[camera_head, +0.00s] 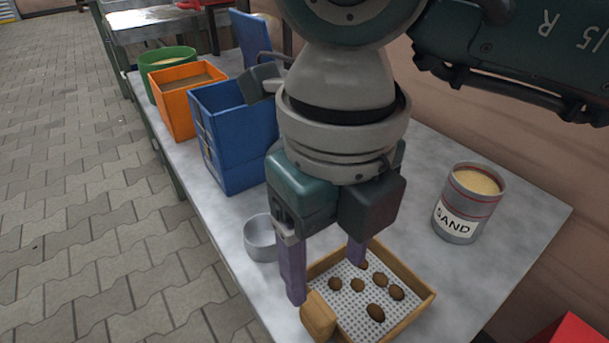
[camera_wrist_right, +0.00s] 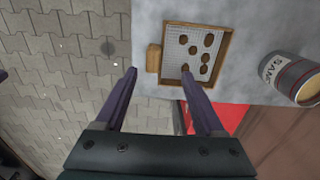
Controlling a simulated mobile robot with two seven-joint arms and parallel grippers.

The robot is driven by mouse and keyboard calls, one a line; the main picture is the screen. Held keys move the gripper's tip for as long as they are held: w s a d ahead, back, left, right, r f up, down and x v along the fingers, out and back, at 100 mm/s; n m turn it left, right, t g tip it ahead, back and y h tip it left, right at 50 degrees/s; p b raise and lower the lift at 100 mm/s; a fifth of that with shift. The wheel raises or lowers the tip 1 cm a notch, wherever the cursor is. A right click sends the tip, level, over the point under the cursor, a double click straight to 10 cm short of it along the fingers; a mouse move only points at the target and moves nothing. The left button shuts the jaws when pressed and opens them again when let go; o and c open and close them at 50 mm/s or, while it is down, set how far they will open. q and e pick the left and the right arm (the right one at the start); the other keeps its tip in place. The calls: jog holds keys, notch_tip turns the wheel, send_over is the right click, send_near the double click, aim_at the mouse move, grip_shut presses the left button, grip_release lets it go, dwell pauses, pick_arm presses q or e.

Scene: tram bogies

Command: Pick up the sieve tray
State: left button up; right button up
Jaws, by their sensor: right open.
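The sieve tray (camera_head: 405,268) has a wooden frame, a white perforated bottom and a stubby wooden handle (camera_head: 318,316) at its left front. Several brown lumps lie in it. It rests on the grey table, and its front edge is cut off in the head view. It shows whole in the right wrist view (camera_wrist_right: 229,45). My right gripper (camera_head: 326,284) is open and points down by the handle side of the tray. In the wrist view the handle (camera_wrist_right: 153,58) appears between the fingertips (camera_wrist_right: 158,71), with nothing gripped.
A SAND can (camera_head: 468,208) stands right of the tray. A small grey bowl (camera_head: 260,240) sits behind the gripper's left finger. Blue (camera_head: 230,145), orange (camera_head: 185,100) and green (camera_head: 160,80) containers line the table's far end. A red object (camera_head: 572,332) is at lower right.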

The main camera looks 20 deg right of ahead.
aim_at(320, 305)
jog(key=f, duration=0.2)
jog(key=f+b, duration=0.1)
jog(key=f, duration=0.1)
jog(key=shift+s+a, duration=0.15)
jog(key=shift+a, duration=0.1)
notch_tip(320, 305, down, 5)
jog(key=shift+s+b, duration=0.1)
jog(key=shift+b, duration=0.85)
pick_arm(q)
jog(key=f, duration=0.3)
jog(key=shift+a, duration=0.35)
pick_arm(e)
jog(key=c, duration=0.5)
pick_arm(q)
jog(key=shift+d, duration=0.15)
pick_arm(e)
jog(key=shift+r, duration=0.1)
grip_shut()
